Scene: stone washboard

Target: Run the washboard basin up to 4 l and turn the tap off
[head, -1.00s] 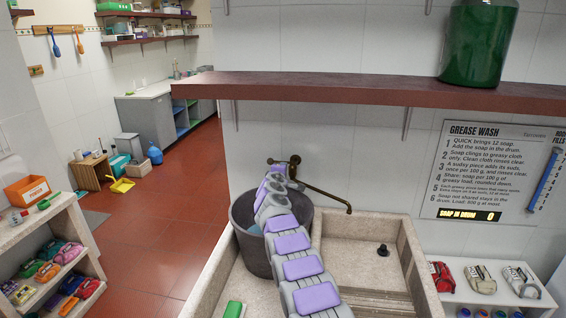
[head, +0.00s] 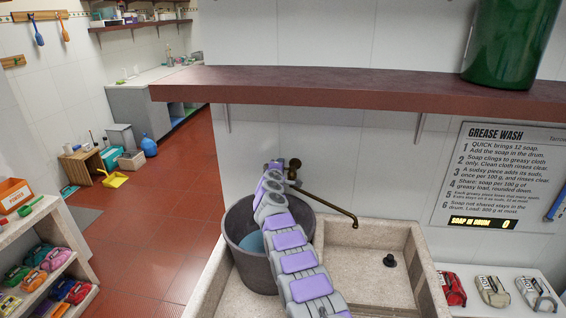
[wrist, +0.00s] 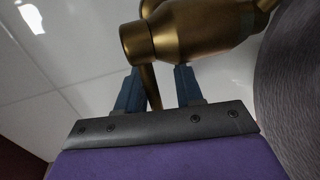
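The brass tap (head: 293,170) is on the wall behind the basin, its long spout (head: 330,206) reaching right over the basin. No stream shows at its end. The stone washboard basin (head: 345,262) looks empty where visible, with a dark plug-like piece (head: 389,260) on its floor. My gripper (head: 275,167) is at the tap's left side. In the wrist view, its two blue fingers (wrist: 159,90) stand apart, open, with a thin brass rod (wrist: 151,88) between them and the thick tap body (wrist: 195,32) just beyond. Whether they touch the brass is unclear.
A grey bucket (head: 240,250) with something blue inside stands under my arm, left of the basin. A shelf (head: 330,88) with a green jar (head: 503,45) juts above. A sign (head: 495,175) reads soap in drum 0. Open red floor (head: 150,225) lies left.

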